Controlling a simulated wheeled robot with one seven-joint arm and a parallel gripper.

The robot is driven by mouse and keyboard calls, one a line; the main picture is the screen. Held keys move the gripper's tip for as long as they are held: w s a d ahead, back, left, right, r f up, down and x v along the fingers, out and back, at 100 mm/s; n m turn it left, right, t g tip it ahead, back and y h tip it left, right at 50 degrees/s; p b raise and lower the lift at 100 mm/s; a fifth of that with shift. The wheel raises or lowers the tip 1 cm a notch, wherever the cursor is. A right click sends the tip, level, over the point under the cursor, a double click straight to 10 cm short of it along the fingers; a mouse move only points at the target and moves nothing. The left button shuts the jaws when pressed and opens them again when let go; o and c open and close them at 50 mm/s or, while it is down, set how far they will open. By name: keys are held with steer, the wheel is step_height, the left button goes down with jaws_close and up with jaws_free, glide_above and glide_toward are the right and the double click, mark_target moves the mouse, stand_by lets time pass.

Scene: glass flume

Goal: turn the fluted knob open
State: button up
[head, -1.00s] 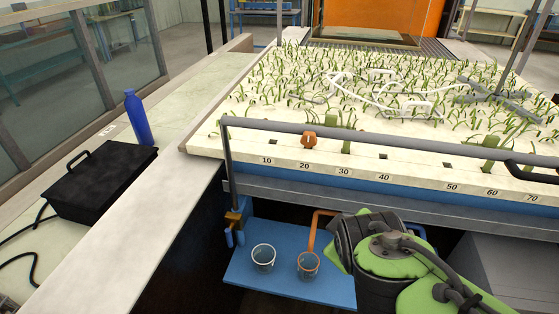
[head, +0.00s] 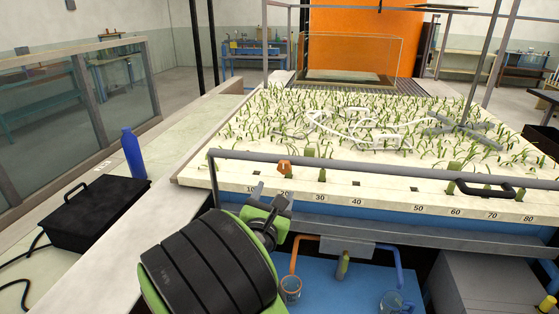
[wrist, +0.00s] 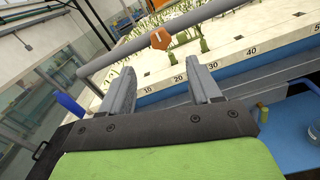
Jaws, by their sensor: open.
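An orange faceted knob (head: 284,166) sits on the grey rail along the front edge of the planted bed, near the 20 mark. It also shows in the wrist view (wrist: 159,39), above and beyond the gap between my fingers. I cannot make out flutes on it at this size. My gripper (head: 268,194) is open and empty, just in front of and below the knob, apart from it. In the wrist view my two grey fingers (wrist: 160,70) are spread, with the knob roughly centred between them.
The grey rail (head: 370,171) runs across the bed front. A black handle (head: 485,188) is at right. Below are a blue shelf (head: 340,285) and glass beakers (head: 290,288). A black case (head: 95,210) and blue bottle (head: 133,153) stand at left.

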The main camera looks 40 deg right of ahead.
mark_target(283, 169)
steer(key=p+x, duration=0.6)
steer(key=x, duration=0.3)
steer(key=shift+d+r+p, duration=0.15)
steer(key=shift+d+p, duration=0.1)
steer(key=shift+p, duration=0.05)
steer(key=shift+w+d, duration=0.4)
steer(key=c, duration=1.1)
